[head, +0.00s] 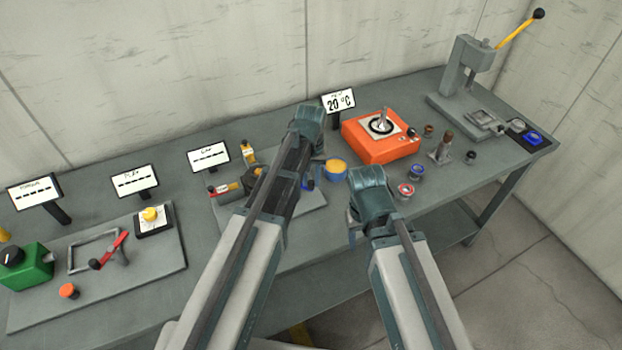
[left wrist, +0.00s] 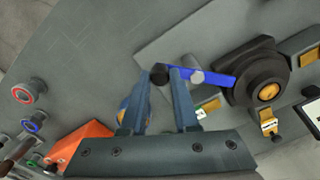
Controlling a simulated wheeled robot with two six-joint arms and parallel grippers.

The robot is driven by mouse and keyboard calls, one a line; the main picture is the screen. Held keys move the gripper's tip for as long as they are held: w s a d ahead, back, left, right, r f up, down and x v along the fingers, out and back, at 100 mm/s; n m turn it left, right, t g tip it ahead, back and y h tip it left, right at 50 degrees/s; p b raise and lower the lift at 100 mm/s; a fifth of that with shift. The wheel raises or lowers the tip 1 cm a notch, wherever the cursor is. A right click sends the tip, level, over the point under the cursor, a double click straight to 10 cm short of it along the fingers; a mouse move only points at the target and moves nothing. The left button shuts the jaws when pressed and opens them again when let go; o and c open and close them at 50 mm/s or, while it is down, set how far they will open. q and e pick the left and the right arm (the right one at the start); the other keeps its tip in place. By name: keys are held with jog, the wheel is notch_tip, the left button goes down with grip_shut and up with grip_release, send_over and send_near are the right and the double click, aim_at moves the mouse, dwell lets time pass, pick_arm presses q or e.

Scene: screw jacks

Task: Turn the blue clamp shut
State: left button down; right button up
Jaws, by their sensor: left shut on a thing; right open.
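The blue clamp's lever (left wrist: 218,79) runs from a round black hub (left wrist: 262,80) to a dark end knob in the left wrist view. My left gripper (left wrist: 161,75) has its two fingers on either side of that knob, shut on it. A pale grey post stands by the lever, just beside the right finger. In the head view a bit of the blue lever (head: 308,185) shows by my left gripper (head: 288,178); the arm hides most of the clamp. My right gripper (head: 353,236) is open, apart from the clamp and largely hidden by its own arm.
An orange box (head: 380,140) with a dial stands to the right, with several small round parts near it. A blue-rimmed yellow pot (head: 336,168) lies between my arms. A red-handled clamp (head: 110,250) and a green box (head: 27,268) are at the left; a press (head: 465,75) is far right.

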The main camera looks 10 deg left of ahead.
pick_arm(q)
jog(key=c, duration=0.7)
grip_release()
jog(key=shift+o, duration=0.2)
jog(key=shift+r, duration=0.1)
notch_tip(320, 180, up, 14)
jog(key=p, duration=1.3)
jog(key=shift+p, duration=0.4)
jog(key=shift+f, duration=0.2)
